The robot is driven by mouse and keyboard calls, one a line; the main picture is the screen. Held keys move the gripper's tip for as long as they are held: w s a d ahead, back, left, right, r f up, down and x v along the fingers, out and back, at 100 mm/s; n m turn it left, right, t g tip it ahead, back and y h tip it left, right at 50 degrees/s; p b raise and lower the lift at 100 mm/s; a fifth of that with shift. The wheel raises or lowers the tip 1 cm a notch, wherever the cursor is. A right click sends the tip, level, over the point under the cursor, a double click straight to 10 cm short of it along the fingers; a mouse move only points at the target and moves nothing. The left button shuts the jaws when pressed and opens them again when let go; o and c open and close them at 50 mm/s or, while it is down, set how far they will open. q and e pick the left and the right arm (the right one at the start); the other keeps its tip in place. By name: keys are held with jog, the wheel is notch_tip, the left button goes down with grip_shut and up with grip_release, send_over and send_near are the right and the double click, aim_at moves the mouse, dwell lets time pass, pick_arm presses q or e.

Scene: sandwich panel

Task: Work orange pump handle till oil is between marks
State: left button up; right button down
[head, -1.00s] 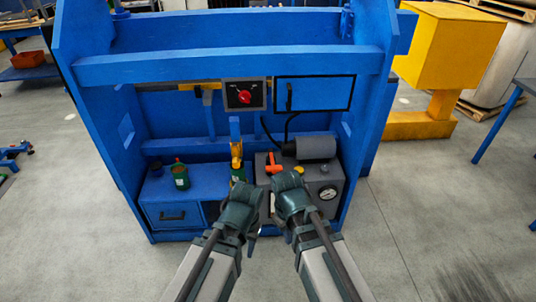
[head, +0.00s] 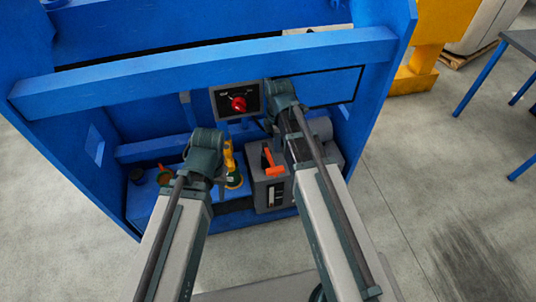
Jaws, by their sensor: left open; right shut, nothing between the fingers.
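The orange pump handle (head: 273,162) stands tilted on the top of a grey pump unit (head: 258,185) low inside the blue frame. A narrow upright sight strip (head: 275,195) shows on the unit's front; its oil level and marks are too small to read. My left gripper (head: 207,160) is open, left of the pump unit, near a yellow tool. My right gripper (head: 278,112) is shut and empty, above the handle and near the switch panel. The arms hide much of both grippers' fingers, and my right arm covers the right part of the pump unit.
A red rotary switch (head: 238,104) sits on a dark panel on the blue frame (head: 200,66). A yellow tool (head: 229,155) and green containers stand on the blue shelf left of the pump. A grey table (head: 522,42) stands at the right; the floor between is clear.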

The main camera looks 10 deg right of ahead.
aim_at(275, 171)
pick_arm(q)
jog(key=shift+w+a+r, duration=0.15)
jog(key=shift+w+a, duration=0.05)
jog(key=shift+w, duration=0.2)
pick_arm(e)
jog(key=shift+w+r, duration=0.15)
jog(key=shift+w, duration=0.4)
jog(key=shift+f, duration=0.2)
notch_tip(275, 171, down, 14)
jog(key=b, duration=1.4)
jog(key=shift+r, duration=0.1)
pick_arm(q)
notch_tip(275, 171, down, 14)
pick_arm(e)
jog(key=shift+s+f+b, duration=0.2)
jog(key=shift+f+b, duration=0.05)
jog(key=shift+b, duration=0.05)
pick_arm(q)
notch_tip(275, 171, down, 9)
jog(key=b, duration=0.8)
jog(key=shift+s+r, duration=0.2)
pick_arm(e)
notch_tip(275, 171, down, 8)
jog(key=s+t, duration=0.1)
jog(key=s, duration=0.1)
jog(key=shift+s+r, duration=0.15)
jog(key=shift+s, duration=0.1)
